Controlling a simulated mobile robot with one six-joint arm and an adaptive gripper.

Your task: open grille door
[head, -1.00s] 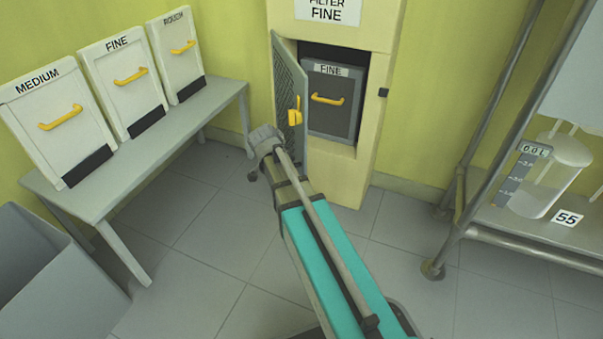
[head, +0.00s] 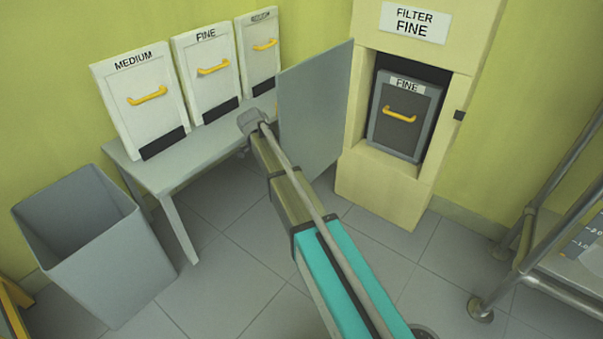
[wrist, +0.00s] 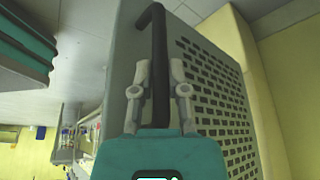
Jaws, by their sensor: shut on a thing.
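The grille door (head: 316,108) stands swung wide open to the left of the filter cabinet (head: 375,195), with its plain grey inner face showing in the head view. In the wrist view its slotted outer panel (wrist: 215,95) shows at the right. A dark bar-shaped handle (wrist: 158,28) stands out on the door. My gripper (wrist: 158,72) is shut on this handle, with a finger on each side. In the head view my fingers are hidden; only my wrist shows left of the door's edge. A grey FINE filter with a yellow handle (head: 402,120) sits inside the cabinet opening.
A grey bench (head: 170,170) against the left wall carries filter panels marked MEDIUM (head: 140,105) and FINE (head: 207,65), plus a third. It stands close behind my wrist. A grey bin (head: 100,255) is at lower left. A metal frame (head: 560,210) stands at right.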

